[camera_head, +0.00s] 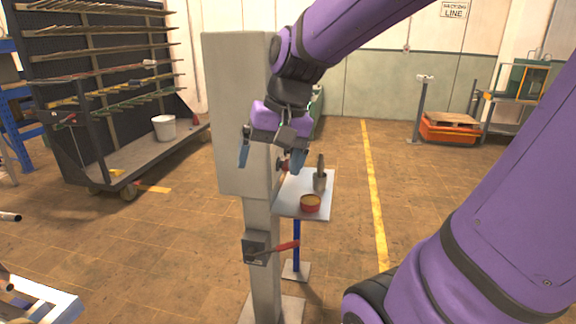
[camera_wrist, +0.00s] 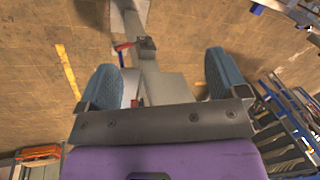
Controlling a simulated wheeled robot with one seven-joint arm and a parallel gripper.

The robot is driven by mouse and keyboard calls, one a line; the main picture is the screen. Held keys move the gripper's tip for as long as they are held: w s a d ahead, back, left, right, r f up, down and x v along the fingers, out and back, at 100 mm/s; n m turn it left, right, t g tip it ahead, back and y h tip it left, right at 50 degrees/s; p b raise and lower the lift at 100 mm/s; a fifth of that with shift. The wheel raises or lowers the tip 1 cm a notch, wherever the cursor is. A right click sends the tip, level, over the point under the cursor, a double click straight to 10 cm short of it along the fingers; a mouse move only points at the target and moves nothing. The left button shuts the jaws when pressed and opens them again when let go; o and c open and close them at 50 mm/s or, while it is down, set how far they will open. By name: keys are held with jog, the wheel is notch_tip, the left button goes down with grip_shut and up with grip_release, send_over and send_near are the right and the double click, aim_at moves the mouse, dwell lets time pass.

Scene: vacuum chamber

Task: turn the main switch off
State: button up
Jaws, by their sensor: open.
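The likely main switch is a small dark box (camera_head: 254,249) with a red lever (camera_head: 288,246), mounted low on the post of a grey cabinet (camera_head: 228,110). The lever sticks out to the right and slightly upward. In the wrist view, the switch box (camera_wrist: 146,46) and its red lever (camera_wrist: 123,47) show ahead, beyond the fingers. My gripper (camera_head: 270,157) is open and empty, with blue fingertips pointing down. It is in front of the cabinet in the head view, well above the switch and apart from it. In the wrist view my gripper (camera_wrist: 160,72) has its fingers spread wide.
A red knob (camera_head: 283,165) shows at the cabinet's right side. Close behind, a small table (camera_head: 290,203) holds a red tin (camera_head: 310,203) and a grey pointed object (camera_head: 320,176). A rack trolley (camera_head: 100,100) stands left. Floor at right, around the yellow line (camera_head: 373,200), is clear.

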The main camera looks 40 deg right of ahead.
jog(key=w+d+f+m+y, duration=0.4)
jog(key=w+d+f+m, duration=0.15)
jog(key=w, duration=0.35)
jog(key=m+t+y, duration=0.5)
jog(key=m+t, duration=0.7)
jog(key=m, duration=0.6)
send_near(285, 165)
jog(key=shift+n, duration=0.25)
jog(key=x, duration=0.3)
jog(key=d+x, duration=0.1)
jog(key=x, duration=0.2)
jog(key=w+x, duration=0.1)
jog(key=x, duration=0.2)
jog(key=shift+w+d+f, duration=0.1)
jog(key=shift+w+f, duration=0.05)
jog(key=shift+f, duration=0.05)
jog(key=c, duration=0.9)
